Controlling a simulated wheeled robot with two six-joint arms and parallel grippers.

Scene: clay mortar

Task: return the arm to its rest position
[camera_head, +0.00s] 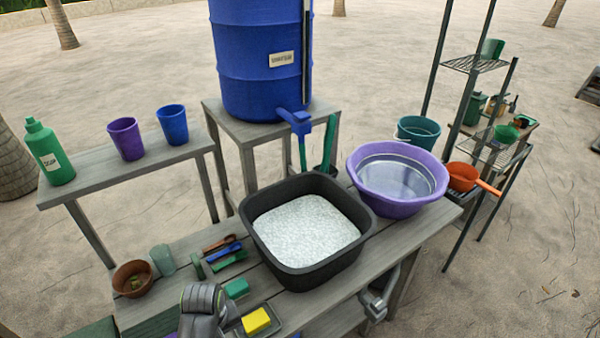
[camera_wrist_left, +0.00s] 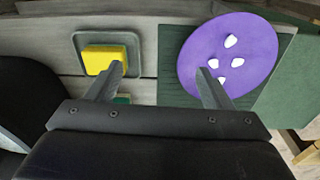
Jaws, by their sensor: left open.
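My left arm (camera_head: 203,308) comes in at the bottom of the head view, over the front of the table, its fingers hidden there. In the left wrist view my left gripper (camera_wrist_left: 160,72) is open, with nothing between its fingers. A yellow sponge (camera_wrist_left: 104,58) in a grey tray lies by one fingertip; the sponge also shows in the head view (camera_head: 256,321). A purple disc with several white pieces (camera_wrist_left: 230,85) lies by the other fingertip, on a green mat (camera_wrist_left: 290,82). I cannot tell whether the fingertips touch either.
On the table stand a black tub of white material (camera_head: 306,232), a purple basin of water (camera_head: 397,178), a brown bowl (camera_head: 132,279), a clear cup (camera_head: 163,260) and small tools (camera_head: 225,251). A blue barrel (camera_head: 262,60) stands behind. A shelf rack (camera_head: 480,130) is at right.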

